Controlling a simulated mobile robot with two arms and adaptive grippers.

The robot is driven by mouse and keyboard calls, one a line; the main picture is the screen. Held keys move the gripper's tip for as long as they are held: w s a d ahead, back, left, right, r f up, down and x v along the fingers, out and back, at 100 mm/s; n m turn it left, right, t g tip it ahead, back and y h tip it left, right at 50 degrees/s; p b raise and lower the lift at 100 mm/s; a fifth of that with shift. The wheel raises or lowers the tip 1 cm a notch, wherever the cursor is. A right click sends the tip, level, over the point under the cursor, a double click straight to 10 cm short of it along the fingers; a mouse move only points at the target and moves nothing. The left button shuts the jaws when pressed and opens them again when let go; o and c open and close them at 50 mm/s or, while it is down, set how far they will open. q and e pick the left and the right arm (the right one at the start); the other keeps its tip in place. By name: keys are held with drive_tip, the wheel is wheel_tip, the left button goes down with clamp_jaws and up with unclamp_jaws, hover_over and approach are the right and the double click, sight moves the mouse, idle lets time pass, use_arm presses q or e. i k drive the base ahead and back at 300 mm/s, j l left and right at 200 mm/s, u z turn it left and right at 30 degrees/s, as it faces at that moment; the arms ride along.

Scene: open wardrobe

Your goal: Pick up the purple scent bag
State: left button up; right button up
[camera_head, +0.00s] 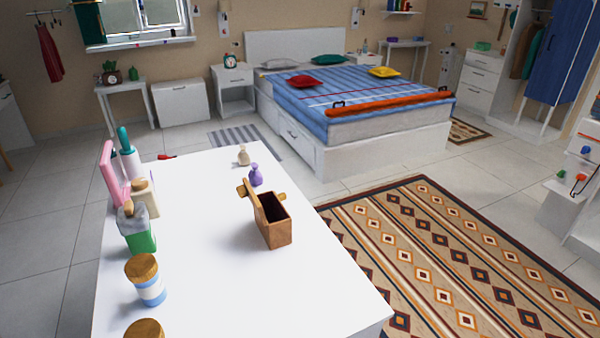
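The purple scent bag (256,176) stands upright on the white table (200,270), near its far right side. A similar beige bag (243,157) stands just behind it and slightly to the left. An open wooden box (276,235) with its lid raised is in front of the purple bag; the raised lid comes close to the bag in the picture. Neither of my grippers is in view.
Along the table's left edge stand a pink-framed item (112,173), a pale bottle (146,198), a green container (140,238) and a wooden-lidded jar (150,288). The table's middle is clear. A bed (350,100) stands beyond.

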sight(255, 176)
drive_tip(key=l+z, duration=0.25)
drive_tip(key=i+l+z, duration=0.25)
drive_tip(key=l, duration=0.2)
drive_tip(key=l+z, duration=0.2)
drive_tip(key=l, duration=0.15)
drive_tip(key=i+l+z, duration=0.4)
drive_tip(key=i+l, duration=0.25)
drive_tip(key=i+l+z, duration=0.15)
drive_tip(key=i+l, duration=0.15)
drive_tip(key=i, duration=0.2)
drive_tip(key=i+u, duration=0.95)
drive_tip(key=i+j+u, duration=0.15)
drive_tip(key=i+u, duration=0.3)
drive_tip(key=i+j+u, duration=0.1)
drive_tip(key=i+u, duration=0.15)
drive_tip(key=u, duration=0.15)
drive_tip(key=i+u, duration=0.45)
drive_tip(key=i+l+u, duration=0.2)
drive_tip(key=u, duration=0.25)
drive_tip(key=i+l+u, duration=0.3)
drive_tip(key=u, duration=0.15)
